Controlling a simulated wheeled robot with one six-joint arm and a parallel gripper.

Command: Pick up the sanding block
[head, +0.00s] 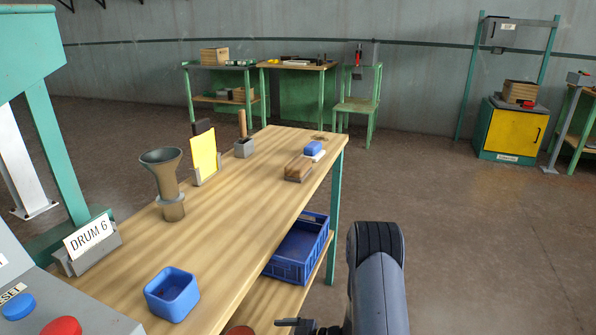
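A brown wooden block (299,169) with a greyish lower part lies near the right edge of the wooden workbench (240,215). Just behind it lies a small blue block (313,148) with a pale underside. I cannot tell for sure which of the two is the sanding block. My gripper (294,323) shows only in part at the bottom edge, low in front of the bench and well apart from both blocks. Whether it is open or shut is not visible.
On the bench stand a blue bin (172,294), a grey-brown funnel (168,185), a yellow card (204,156) and a handled tool in a grey holder (243,147). A blue crate (298,250) sits on the lower shelf. The floor to the right is clear.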

